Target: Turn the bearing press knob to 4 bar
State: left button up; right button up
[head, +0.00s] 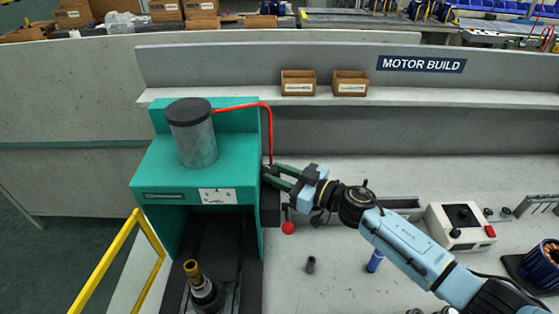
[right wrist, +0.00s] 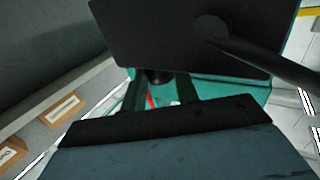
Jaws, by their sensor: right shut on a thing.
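The bearing press (head: 160,172) is a teal frame with a grey, black-topped cylinder (head: 194,140) on top. A white scale label (head: 217,196) is on its front; its pointer reading is too small to tell. My right gripper (head: 271,173) is at the press's upper right side, its dark green fingers pointing left at it. In the right wrist view a dark round knob (right wrist: 158,76) sits between the two fingers, and the gripper is shut on it. The knob is mostly hidden in the head view. My left gripper is not in view.
A red hose (head: 266,120) rises close behind my right gripper. A red-ball lever (head: 288,228) hangs just below it. A bearing part (head: 201,287) stands inside the press. A yellow rail (head: 105,262) is at left, a white control box (head: 460,226) at right.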

jog(key=shift+s+m+t+h+p, duration=0.1)
jog(key=shift+m+t+h+p, duration=0.65)
jog(key=shift+t+p, duration=0.3)
jog(key=o, duration=1)
jog(key=shift+s+a, duration=0.1)
